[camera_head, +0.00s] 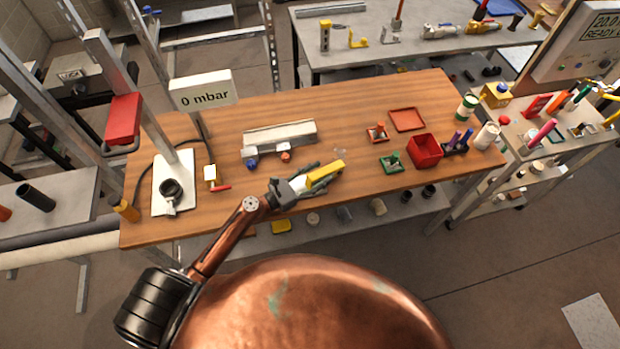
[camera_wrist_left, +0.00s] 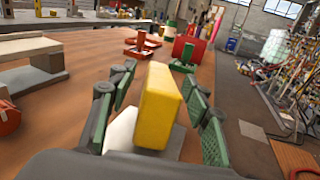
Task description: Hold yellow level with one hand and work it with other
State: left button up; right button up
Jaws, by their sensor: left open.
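The yellow level (camera_head: 326,174) appears as a yellow block near the front edge of the wooden bench. It also shows upright in the left wrist view (camera_wrist_left: 157,105), between the fingers. My left gripper (camera_head: 316,178) reaches in from the left. In the left wrist view its green-padded fingers (camera_wrist_left: 162,92) are open on either side of the level, with gaps visible. A pale block (camera_wrist_left: 122,130) lies low by the level, partly hidden by it. My right gripper is in neither view.
To the right are green (camera_head: 391,162) and orange (camera_head: 377,132) fixtures, a red bin (camera_head: 424,150) and a red tray (camera_head: 406,119). A post with a "0 mbar" display (camera_head: 202,91) stands left.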

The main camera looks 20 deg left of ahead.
aim_at(332, 167)
pick_arm(q)
jog(key=shift+x, duration=1.5)
grip_shut()
grip_release()
jog(key=v, duration=1.2)
